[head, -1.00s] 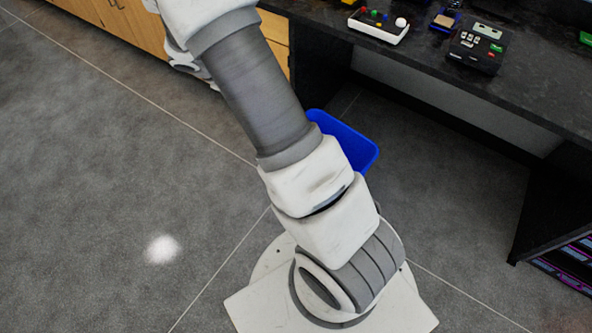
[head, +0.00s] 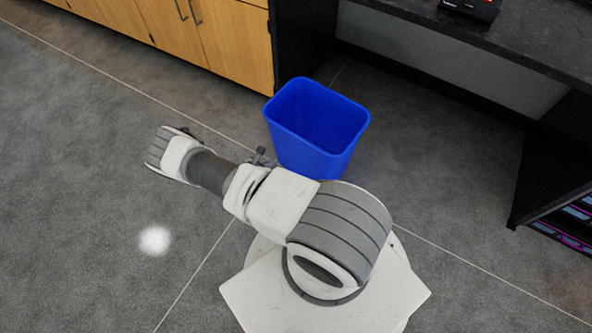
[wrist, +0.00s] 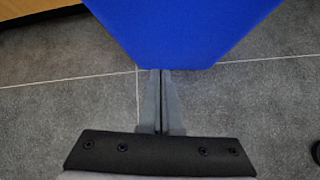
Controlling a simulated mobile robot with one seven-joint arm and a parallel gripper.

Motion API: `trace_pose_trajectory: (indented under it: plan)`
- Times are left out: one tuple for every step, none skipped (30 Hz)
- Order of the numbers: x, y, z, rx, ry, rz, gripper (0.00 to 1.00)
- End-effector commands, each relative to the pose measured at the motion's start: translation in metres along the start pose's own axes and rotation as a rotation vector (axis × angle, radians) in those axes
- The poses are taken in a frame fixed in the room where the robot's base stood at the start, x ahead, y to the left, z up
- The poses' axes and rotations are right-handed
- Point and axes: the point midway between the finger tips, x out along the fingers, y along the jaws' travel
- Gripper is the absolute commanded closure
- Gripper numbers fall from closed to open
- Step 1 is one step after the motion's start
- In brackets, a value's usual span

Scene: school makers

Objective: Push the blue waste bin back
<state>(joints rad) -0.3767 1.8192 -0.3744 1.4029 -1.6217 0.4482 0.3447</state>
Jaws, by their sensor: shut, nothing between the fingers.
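The blue waste bin (head: 312,157) stands upright on the grey floor, at the mouth of the open space under the dark counter. Its open top faces up and it looks empty. My arm is folded low in front of it, and my gripper (head: 262,155) is at the bin's left front side in the head view. In the wrist view, my gripper (wrist: 161,72) is shut and empty, with its fingertips at the lower edge of the blue bin wall (wrist: 185,30). I cannot tell whether they touch it.
Wooden cabinets (head: 225,45) stand behind and left of the bin. The dark counter (head: 520,45) runs along the back right, with open floor beneath it. A dark shelf unit (head: 560,195) stands at the right. The floor (head: 70,200) at the left is clear.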

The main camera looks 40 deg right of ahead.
Motion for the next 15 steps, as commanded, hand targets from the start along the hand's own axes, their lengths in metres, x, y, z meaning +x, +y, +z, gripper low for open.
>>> trace_pose_trajectory:
  plan:
    - [0.016,-0.018,-0.016,-0.054,0.006,0.0,1.0]
    - [0.021,-0.025,-0.022,-0.079,0.01,0.001,1.0]
    - [0.028,-0.035,-0.029,-0.11,0.014,0.002,1.0]
    - [0.032,-0.04,-0.034,-0.13,0.016,0.003,1.0]
    - [0.036,-0.045,-0.037,-0.147,0.019,0.004,1.0]
    - [0.04,-0.051,-0.041,-0.165,0.021,0.003,1.0]
    - [0.042,-0.055,-0.043,-0.177,0.023,0.004,1.0]
    - [0.044,-0.058,-0.045,-0.186,0.025,0.004,1.0]
    - [0.046,-0.06,-0.047,-0.194,0.026,0.005,1.0]
    - [0.048,-0.061,-0.048,-0.198,0.027,0.005,1.0]
    - [0.05,-0.062,-0.049,-0.2,0.028,0.005,1.0]
    - [0.054,-0.063,-0.05,-0.202,0.028,0.004,1.0]
    - [0.057,-0.063,-0.05,-0.202,0.028,0.004,1.0]
    - [0.061,-0.064,-0.051,-0.201,0.029,0.003,1.0]
    - [0.067,-0.064,-0.051,-0.2,0.029,0.003,1.0]
